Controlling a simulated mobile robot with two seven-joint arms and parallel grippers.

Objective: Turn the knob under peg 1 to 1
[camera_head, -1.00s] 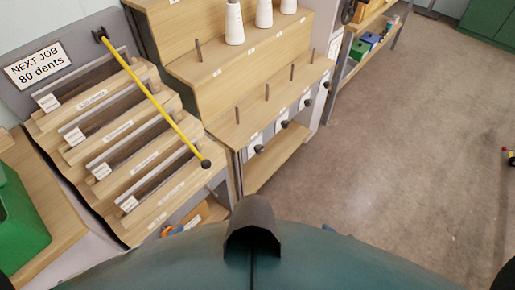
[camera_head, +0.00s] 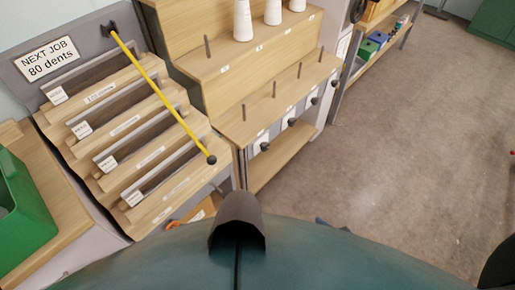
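A stepped wooden rack (camera_head: 228,131) carries a front row of upright pegs; the nearest peg (camera_head: 244,112) stands at its left end. Below the pegs, dark round knobs sit on the rack's front face with white plates behind them. The nearest knob (camera_head: 264,146) is under the nearest peg, and a second knob (camera_head: 292,122) is to its right. The small labels by the pegs are too small to read, so I cannot tell which peg is 1 or how the knobs are set. Neither of my grippers shows.
A tiered wooden holder (camera_head: 165,205) stands left of the rack, with a yellow rod (camera_head: 165,98) slanting across it. A green bin (camera_head: 22,215) is at the far left. White cones (camera_head: 243,22) stand on the upper step. The floor (camera_head: 400,150) at right is open.

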